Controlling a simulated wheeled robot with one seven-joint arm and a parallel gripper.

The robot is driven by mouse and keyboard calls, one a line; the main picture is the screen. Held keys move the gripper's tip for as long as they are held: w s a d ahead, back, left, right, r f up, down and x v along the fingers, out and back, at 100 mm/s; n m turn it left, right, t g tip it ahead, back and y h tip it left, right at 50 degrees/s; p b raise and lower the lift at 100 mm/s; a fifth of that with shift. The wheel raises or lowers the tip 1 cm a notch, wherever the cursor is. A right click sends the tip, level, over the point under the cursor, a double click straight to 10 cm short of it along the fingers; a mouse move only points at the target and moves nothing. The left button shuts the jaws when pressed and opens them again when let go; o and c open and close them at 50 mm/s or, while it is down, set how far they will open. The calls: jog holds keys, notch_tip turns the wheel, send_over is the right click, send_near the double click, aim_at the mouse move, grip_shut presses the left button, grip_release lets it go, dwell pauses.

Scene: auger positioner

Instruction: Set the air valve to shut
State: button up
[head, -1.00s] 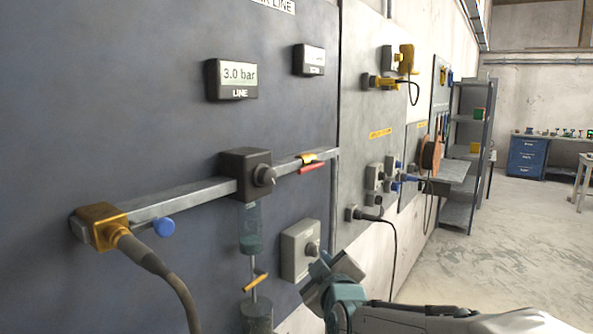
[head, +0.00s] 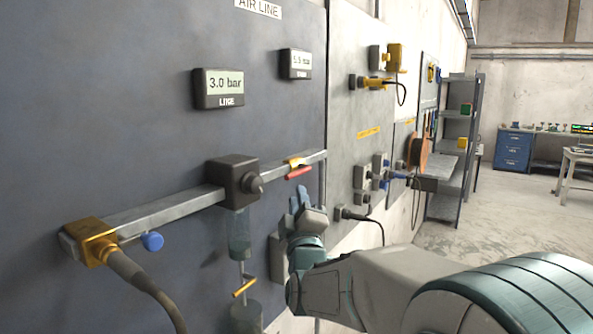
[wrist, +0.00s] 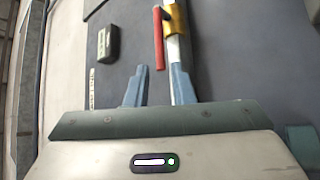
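The valve on the air line has a brass body (head: 294,162) and a red lever (head: 298,172) near the right end of the grey pipe (head: 165,210). The red lever lies roughly along the pipe. In the wrist view the red lever (wrist: 158,38) is beyond the fingertips, in line with the gap between them, and the brass body (wrist: 175,20) is to its right. My gripper (head: 301,196) is just below the lever in the head view. In the wrist view my gripper (wrist: 158,86) is open and empty, its two blue-grey fingers apart.
A dark regulator (head: 233,182) with a knob sits mid-pipe, left of my gripper. A LINE display (head: 218,88) reads 3.0 bar. A second display (head: 295,64) hangs above the lever. A grey box (head: 276,256) is partly hidden behind my gripper. A blue knob (head: 152,241) is at far left.

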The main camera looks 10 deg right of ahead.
aim_at(295, 174)
jog(key=p+x, duration=0.3)
jog(key=x, duration=0.6)
jog(key=shift+w, duration=0.1)
jog(key=shift+d, duration=0.15)
grip_shut()
